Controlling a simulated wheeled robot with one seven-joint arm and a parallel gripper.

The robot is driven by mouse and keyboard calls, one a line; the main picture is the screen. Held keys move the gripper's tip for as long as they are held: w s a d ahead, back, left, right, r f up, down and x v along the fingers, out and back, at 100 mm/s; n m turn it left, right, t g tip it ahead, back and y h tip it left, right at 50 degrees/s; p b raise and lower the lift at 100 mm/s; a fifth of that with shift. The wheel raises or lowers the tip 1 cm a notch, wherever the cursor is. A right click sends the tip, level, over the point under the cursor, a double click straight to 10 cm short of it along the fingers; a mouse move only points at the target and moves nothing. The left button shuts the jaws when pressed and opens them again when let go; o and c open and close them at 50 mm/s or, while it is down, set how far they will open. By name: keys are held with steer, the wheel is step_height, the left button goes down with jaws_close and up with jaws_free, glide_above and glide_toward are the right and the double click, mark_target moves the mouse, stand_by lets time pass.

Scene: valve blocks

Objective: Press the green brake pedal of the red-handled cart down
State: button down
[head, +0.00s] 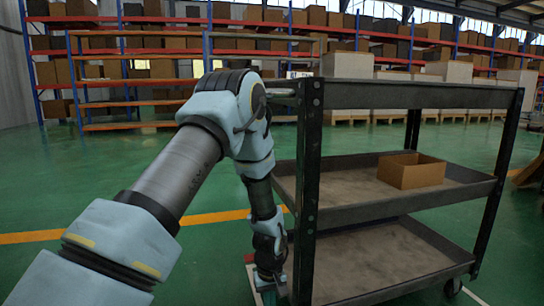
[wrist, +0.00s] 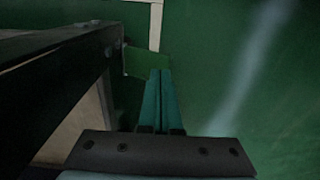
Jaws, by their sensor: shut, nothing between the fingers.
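The dark cart (head: 312,180) with several shelves stands right of my arm in the head view. Its dark frame (wrist: 60,50) fills the left of the wrist view. A flat green plate, which looks like the brake pedal (wrist: 134,62), sticks out from the frame near its lower end. My gripper (wrist: 160,74) is shut and empty, its two teal fingers side by side. The fingertips show just right of the pedal's edge; I cannot tell whether they touch. In the head view my gripper is low beside the cart's near left leg, and the pedal is not clearly visible. No red handle is distinct.
An open cardboard box (head: 412,170) sits on the cart's middle shelf. Tall racks (head: 200,60) with boxes stand at the back. The green floor left of my arm is clear, crossed by a yellow line (head: 210,217).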

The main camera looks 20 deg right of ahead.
steer(key=shift+f, duration=0.65)
steer(key=shift+f+b, duration=0.75)
steer(key=shift+f, duration=0.55)
steer(key=shift+r, duration=0.1)
step_height(320, 180, up, 8)
steer(key=p, duration=0.7)
